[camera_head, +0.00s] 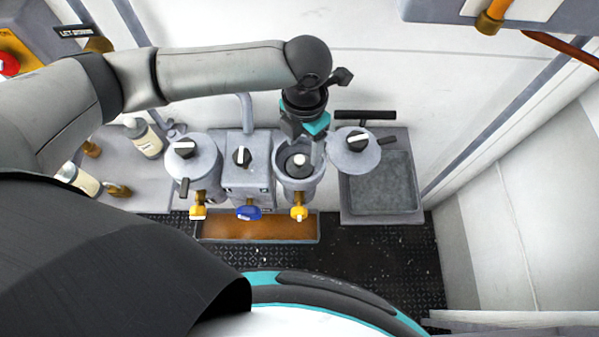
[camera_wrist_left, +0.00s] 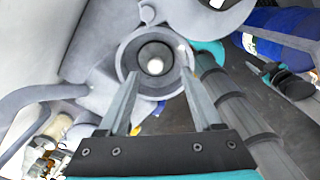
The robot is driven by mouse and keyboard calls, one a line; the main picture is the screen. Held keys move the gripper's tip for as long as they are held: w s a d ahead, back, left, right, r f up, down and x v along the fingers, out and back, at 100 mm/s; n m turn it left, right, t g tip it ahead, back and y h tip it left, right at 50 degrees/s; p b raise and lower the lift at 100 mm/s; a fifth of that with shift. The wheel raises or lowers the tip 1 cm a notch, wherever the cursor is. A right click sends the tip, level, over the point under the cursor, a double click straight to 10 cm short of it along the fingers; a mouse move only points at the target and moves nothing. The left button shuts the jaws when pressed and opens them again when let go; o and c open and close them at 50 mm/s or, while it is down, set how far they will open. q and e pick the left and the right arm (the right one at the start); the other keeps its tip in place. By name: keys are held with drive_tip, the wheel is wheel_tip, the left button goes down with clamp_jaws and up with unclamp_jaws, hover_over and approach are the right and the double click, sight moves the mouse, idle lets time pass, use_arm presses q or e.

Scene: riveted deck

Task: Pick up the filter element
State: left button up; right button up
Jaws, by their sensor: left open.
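The filter element (camera_head: 299,162) sits inside the open right-hand canister (camera_head: 299,186) of the filter unit; its dark round top with a pale centre knob shows. In the left wrist view the pale knob (camera_wrist_left: 155,66) lies in the middle of the round housing (camera_wrist_left: 125,62). My left gripper (camera_head: 309,148) is right above the canister, pointing down. In the wrist view its two fingers (camera_wrist_left: 160,105) are spread apart with nothing between them, one on each side of the line to the knob. The element's lower part is hidden in the canister.
A round lid (camera_head: 353,152) with a black handle is swung to the right of the canister, close to my gripper. A grey tray (camera_head: 382,190) lies on the right. A closed canister (camera_head: 187,160) stands left. An orange-brown drip tray (camera_head: 260,228) lies in front. White bottles (camera_head: 147,140) stand far left.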

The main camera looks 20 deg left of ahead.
sight(300, 159)
use_arm(q)
drive_tip(key=shift+a+f, duration=0.25)
drive_tip(key=shift+f, duration=1.15)
drive_tip(key=shift+a+f, duration=0.2)
drive_tip(key=shift+f, duration=1.15)
drive_tip(key=shift+c, duration=0.3)
clamp_jaws()
